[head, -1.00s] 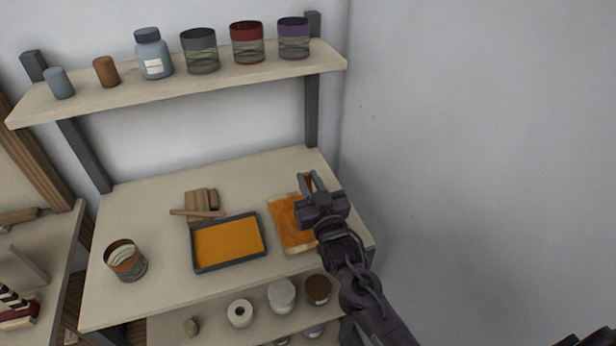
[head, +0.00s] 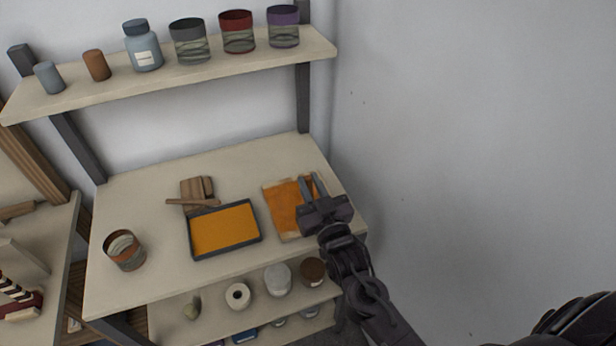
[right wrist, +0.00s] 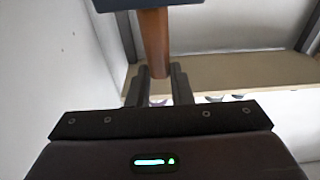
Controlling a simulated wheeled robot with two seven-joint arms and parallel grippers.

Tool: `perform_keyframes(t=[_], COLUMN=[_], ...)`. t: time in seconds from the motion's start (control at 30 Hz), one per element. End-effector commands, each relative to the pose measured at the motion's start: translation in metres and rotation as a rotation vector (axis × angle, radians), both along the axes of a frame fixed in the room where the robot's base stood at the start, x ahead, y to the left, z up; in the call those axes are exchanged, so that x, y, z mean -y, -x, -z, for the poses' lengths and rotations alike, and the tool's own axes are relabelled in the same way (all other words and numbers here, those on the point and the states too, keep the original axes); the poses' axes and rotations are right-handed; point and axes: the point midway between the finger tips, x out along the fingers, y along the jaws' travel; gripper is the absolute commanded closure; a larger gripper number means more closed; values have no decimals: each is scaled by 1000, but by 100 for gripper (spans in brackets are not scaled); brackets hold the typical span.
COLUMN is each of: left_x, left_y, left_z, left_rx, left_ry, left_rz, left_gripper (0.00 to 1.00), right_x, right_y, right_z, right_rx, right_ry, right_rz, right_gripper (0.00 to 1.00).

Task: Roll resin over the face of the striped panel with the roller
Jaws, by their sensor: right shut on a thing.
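The panel (head: 281,208) lies flat at the right of the table in the head view. Its visible face is mostly orange with a thin pale edge, and no stripes are distinct. My right gripper (head: 312,184) is over the panel's right part and hides some of it. In the right wrist view the gripper (right wrist: 161,84) is shut on a brown wooden handle (right wrist: 154,40), which I take for the roller's. A dark blue-grey part shows at the handle's far end. My left gripper is not in view.
A dark tray (head: 191,242) of orange resin lies left of the panel, with wooden pieces (head: 197,188) behind it. An open tin (head: 124,250) stands at the left. Jars line the upper shelf (head: 180,78). A bare wall (head: 460,140) rises at the right.

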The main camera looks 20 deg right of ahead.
Motion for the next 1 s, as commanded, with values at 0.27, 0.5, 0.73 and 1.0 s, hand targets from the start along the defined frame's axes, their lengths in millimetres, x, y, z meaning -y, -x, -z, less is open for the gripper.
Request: perform_keyframes(t=[0.27, 0.5, 0.73, 1.0], left_x=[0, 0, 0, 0], left_y=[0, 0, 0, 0], left_z=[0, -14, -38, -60], left_rx=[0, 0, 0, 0], left_ry=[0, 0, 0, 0], left_rz=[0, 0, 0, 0], left_gripper=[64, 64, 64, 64], right_x=[0, 0, 0, 0], right_y=[2, 2, 2, 2], right_z=[1, -14, -38, -62], right_rx=[-1, -1, 0, 0], right_ry=[0, 0, 0, 0], right_rz=[0, -1, -1, 0], right_gripper=[100, 100, 100, 100])
